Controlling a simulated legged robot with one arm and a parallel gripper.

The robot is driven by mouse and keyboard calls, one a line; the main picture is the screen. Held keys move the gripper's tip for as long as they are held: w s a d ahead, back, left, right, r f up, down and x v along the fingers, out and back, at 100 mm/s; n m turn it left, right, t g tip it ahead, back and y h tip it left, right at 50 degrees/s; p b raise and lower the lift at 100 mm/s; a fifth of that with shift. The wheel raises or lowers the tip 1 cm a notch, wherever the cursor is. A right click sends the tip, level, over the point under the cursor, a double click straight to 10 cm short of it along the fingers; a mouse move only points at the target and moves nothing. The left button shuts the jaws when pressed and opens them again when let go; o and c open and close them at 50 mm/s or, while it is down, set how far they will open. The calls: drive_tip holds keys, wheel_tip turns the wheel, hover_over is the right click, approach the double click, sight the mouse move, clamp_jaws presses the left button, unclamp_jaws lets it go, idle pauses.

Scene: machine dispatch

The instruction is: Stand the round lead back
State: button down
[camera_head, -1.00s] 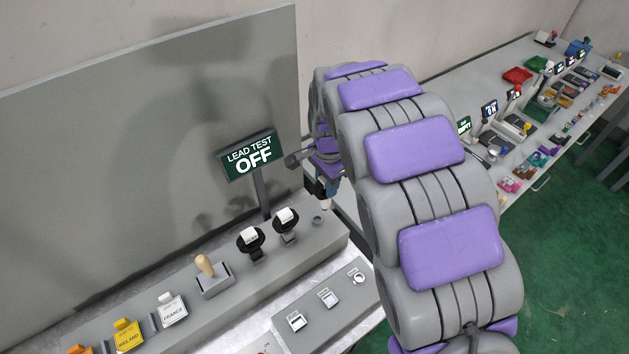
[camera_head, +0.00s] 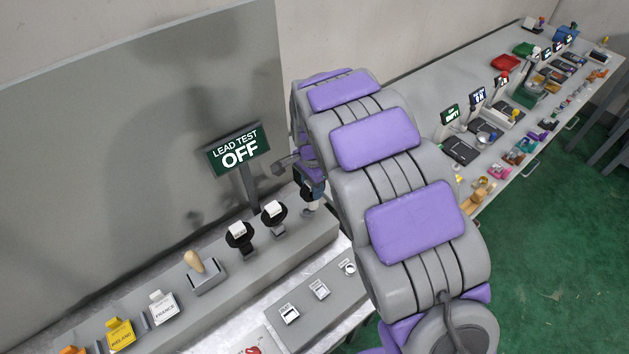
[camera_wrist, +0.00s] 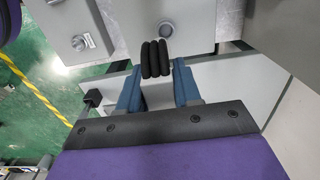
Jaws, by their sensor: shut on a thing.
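My gripper (camera_head: 312,190) is low over the far right end of the grey console, partly hidden behind my arm. A pale tip (camera_head: 309,208) shows below it, close to the console top. In the wrist view my gripper (camera_wrist: 157,78) has its blue fingers closed around a black ribbed piece (camera_wrist: 156,56), which I take to be the round lead. A round hole (camera_wrist: 165,28) in the grey top lies just beyond it. Whether the lead touches the console cannot be told. The lead test sign (camera_head: 236,151) reads OFF.
Two black holders with white labels (camera_head: 273,209) (camera_head: 240,233) stand left of my gripper. A wooden-handled lever (camera_head: 194,262) and label cards FRANCE (camera_head: 163,307) and IRELAND (camera_head: 120,333) follow leftward. A lower panel (camera_head: 318,291) is in front. A grey wall panel (camera_head: 130,120) stands behind.

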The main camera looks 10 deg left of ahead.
drive_tip(key=shift+a, duration=0.15)
drive_tip(key=shift+d, duration=0.65)
drive_tip(key=a, duration=0.3)
drive_tip(key=shift+a+f+p, duration=0.2)
drive_tip(key=shift+a+p, duration=0.2)
idle(2.7)
drive_tip(key=shift+a, duration=0.2)
